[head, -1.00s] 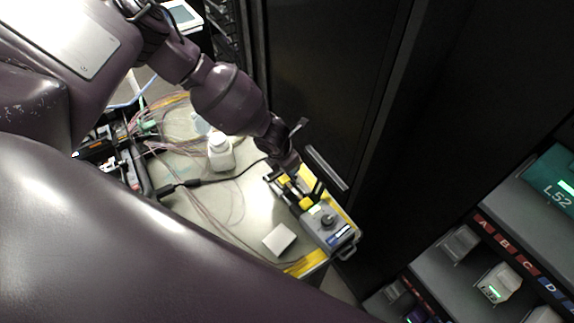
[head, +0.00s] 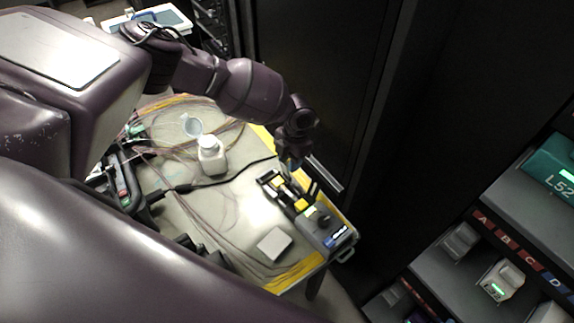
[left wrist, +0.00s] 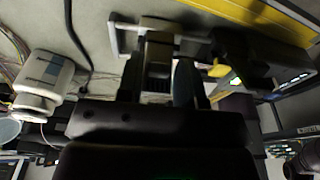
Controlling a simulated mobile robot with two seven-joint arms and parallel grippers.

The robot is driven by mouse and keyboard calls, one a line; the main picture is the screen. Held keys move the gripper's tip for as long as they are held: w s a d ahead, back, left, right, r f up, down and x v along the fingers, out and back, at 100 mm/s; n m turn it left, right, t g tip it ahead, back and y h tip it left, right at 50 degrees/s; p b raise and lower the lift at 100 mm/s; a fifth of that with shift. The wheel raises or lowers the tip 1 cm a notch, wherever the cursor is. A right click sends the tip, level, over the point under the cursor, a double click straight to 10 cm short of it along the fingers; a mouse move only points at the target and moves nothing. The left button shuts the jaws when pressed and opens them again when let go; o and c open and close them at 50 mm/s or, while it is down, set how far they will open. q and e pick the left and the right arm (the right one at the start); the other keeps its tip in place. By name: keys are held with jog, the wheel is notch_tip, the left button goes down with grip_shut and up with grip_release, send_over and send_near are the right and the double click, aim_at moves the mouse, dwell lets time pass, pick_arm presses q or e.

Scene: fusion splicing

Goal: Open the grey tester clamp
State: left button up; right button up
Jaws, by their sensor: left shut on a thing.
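The grey tester (head: 325,230) stands at the right end of the table, with a dark knob and a small lit screen. Its clamp end (head: 272,186), with black and yellow parts, points to the back left. My left gripper (head: 290,165) is over this clamp end, its fingertips partly hidden by the hand. In the left wrist view, my left gripper (left wrist: 158,75) is shut on a pale grey part, apparently the clamp (left wrist: 157,62). The tester body (left wrist: 262,62) is to the right there. My right gripper does not show.
A white bottle (head: 212,157) stands left of the tester, with thin fibres and a black cable around it. A small white block (head: 273,243) lies near the front edge. A dark cabinet (head: 320,80) rises close behind the table.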

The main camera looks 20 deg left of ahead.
pick_arm(q)
jog(key=g+b, duration=0.1)
jog(key=f+b, duration=0.1)
jog(key=shift+w+d+g+y+b, duration=0.2)
jog(key=shift+w+g+y+b, duration=0.15)
jog(key=shift+w+g+y, duration=0.05)
jog(key=shift+w+d+f+g+b, duration=0.1)
jog(key=shift+g+b, duration=0.3)
jog(key=shift+b, duration=0.3)
jog(key=shift+w+g+y+b, duration=0.15)
jog(key=shift+g+y+b, duration=0.2)
jog(key=shift+b, duration=0.3)
